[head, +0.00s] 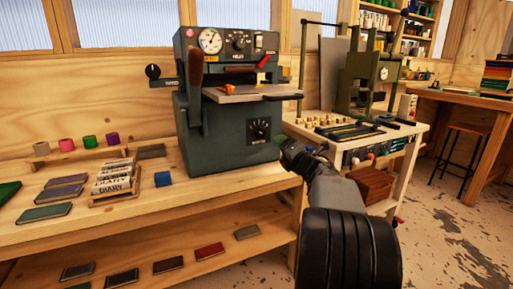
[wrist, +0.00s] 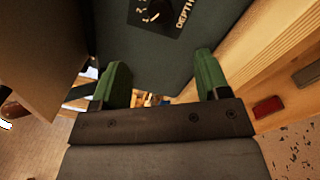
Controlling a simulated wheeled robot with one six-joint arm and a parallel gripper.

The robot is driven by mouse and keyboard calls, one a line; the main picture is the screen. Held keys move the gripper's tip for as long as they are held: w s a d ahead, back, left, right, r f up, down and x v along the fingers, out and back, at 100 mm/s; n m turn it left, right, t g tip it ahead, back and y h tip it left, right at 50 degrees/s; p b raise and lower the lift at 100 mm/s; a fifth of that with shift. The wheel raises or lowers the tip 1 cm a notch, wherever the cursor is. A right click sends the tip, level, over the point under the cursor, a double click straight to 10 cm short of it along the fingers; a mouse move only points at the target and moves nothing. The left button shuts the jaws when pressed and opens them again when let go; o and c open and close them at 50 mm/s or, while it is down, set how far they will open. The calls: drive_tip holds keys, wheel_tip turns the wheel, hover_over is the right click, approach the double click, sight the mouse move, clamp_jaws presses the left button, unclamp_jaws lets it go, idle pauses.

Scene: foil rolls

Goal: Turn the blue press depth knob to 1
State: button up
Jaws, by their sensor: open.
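The dark blue-grey press (head: 228,105) stands on the wooden bench. Its depth knob (head: 260,130) is black, on a black plate with white scale marks, low on the front face. In the wrist view the depth dial (wrist: 154,11), lettered DEPTH, is cut off by the top edge. I cannot read which number the knob points to. My gripper (head: 290,147) is open and empty, to the right of and a little below the knob, apart from it. In the wrist view its green fingers (wrist: 162,62) stand wide apart with nothing between them.
A small plate table (head: 245,94) juts from the press above the knob. Another dark knob (head: 153,71) sticks out at its left. An olive press (head: 365,78) stands at right.

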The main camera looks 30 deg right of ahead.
drive_tip(key=s+a+r+m+g+h+p, duration=0.2)
drive_tip(key=a+r+m+g+h+p, duration=0.25)
drive_tip(key=a+r+m+p, duration=1.15)
drive_tip(key=s+a+f+m+g+y+p, duration=0.1)
drive_tip(key=s+a+m+g+y+p, duration=0.5)
drive_tip(key=s+a+g+p, duration=0.4)
drive_tip(key=s+a+p, duration=0.4)
drive_tip(key=s+p, duration=0.4)
drive_tip(key=shift+a+f+y+p, duration=0.25)
drive_tip(key=shift+f+y+p, duration=0.1)
drive_tip(key=shift+f, duration=0.05)
